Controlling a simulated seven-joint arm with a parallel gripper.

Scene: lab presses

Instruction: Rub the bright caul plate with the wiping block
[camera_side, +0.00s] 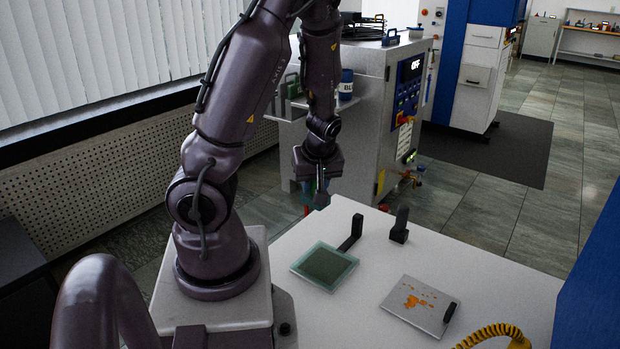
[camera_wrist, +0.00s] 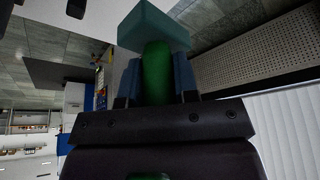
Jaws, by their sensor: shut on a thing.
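The bright caul plate (camera_side: 420,303) lies flat on the white table at the right in the side view. It is pale metal with orange smears and has a black handle at its right edge. My gripper (camera_side: 319,187) is up at the table's far left edge, apart from this plate. In the wrist view its fingers are shut on the green grip of the wiping block (camera_wrist: 153,27), whose teal body sticks out beyond the fingertips. In the side view the block is small and hard to make out against the background.
A second plate (camera_side: 325,266), with a dark green face and pale rim, lies left of the bright one, with a black handle. A black upright piece (camera_side: 400,225) stands behind. A yellow coiled cable (camera_side: 492,335) is at the front right. A grey press cabinet (camera_side: 378,110) stands beyond the table.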

